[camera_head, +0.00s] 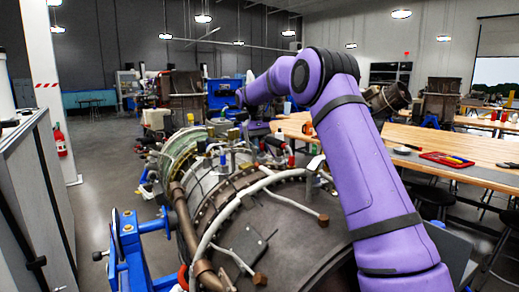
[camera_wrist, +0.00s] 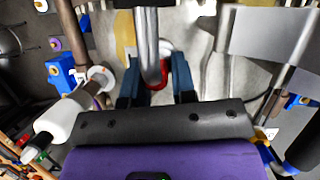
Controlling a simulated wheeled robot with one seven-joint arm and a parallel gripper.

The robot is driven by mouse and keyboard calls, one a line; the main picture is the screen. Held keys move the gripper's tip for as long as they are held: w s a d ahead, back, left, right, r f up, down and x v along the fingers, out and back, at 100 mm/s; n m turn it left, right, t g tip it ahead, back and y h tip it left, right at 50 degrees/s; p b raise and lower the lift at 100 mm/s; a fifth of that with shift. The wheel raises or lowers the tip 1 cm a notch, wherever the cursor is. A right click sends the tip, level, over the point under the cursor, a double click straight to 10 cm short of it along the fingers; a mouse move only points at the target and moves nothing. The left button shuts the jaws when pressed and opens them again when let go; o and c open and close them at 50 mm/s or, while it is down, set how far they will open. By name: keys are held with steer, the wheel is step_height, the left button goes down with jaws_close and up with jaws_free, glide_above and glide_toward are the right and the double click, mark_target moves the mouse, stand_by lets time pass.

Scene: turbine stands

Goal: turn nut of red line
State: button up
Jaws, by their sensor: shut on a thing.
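The red nut (camera_wrist: 158,77) sits at the end of a silver line (camera_wrist: 147,35) in the wrist view. My gripper (camera_wrist: 157,84) has its dark blue fingers on either side of the nut and is shut on it. The nut's lower part is hidden behind the gripper body. In the head view my purple arm reaches over the turbine (camera_head: 280,225), with its wrist above the far part of the engine. The nut cannot be made out clearly there.
A blue fitting (camera_wrist: 61,73) and a white cylinder (camera_wrist: 60,117) stand left of the gripper in the wrist view. A grey metal bracket (camera_wrist: 265,35) is at the right. In the head view, a blue stand (camera_head: 130,245) and wooden workbench (camera_head: 460,148) flank the turbine.

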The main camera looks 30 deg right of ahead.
steer(key=o, duration=0.9)
steer(key=shift+o, duration=0.2)
steer(key=v, duration=0.7)
steer(key=shift+r, duration=0.25)
steer(key=shift+w, duration=0.15)
